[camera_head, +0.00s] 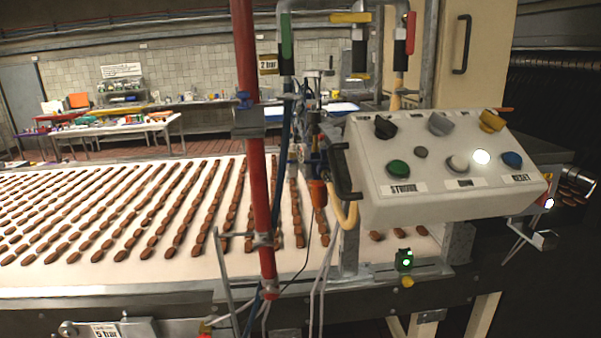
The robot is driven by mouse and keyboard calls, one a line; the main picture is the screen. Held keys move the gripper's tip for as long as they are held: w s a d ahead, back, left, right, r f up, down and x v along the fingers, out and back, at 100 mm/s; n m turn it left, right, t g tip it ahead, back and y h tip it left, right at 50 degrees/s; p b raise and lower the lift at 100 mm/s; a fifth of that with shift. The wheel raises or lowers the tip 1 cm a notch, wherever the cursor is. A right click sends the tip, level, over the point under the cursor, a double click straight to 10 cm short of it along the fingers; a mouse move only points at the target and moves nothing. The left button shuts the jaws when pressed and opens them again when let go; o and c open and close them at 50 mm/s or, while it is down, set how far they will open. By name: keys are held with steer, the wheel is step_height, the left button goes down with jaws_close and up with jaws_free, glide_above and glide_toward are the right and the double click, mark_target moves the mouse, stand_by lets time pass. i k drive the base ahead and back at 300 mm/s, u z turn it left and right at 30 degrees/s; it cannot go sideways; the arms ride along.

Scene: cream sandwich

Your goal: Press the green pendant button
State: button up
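A grey control box (376,207) with a sloped panel stands at the right, above the conveyor's near edge. A round green button (398,169) is at the lower left of its panel, above a label that seems to read STROBE or STROKE. A small dark box with a lit green spot (404,260) sits on the rail below the control box. Which of the two green items is the pendant button, I cannot tell for sure. My gripper is not in view, and nothing covers either green item.
Dark, grey and yellow knobs, a white button (457,164) and a blue button (512,160) share the panel. A black handle (342,172) juts from its left side. A red vertical pole (258,150) and cables stand left of it. The conveyor (60,275) carries brown biscuits.

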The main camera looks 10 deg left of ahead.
mark_target(399, 168)
steer(key=u, duration=0.1)
steer(key=i, duration=1)
steer(key=z, duration=0.1)
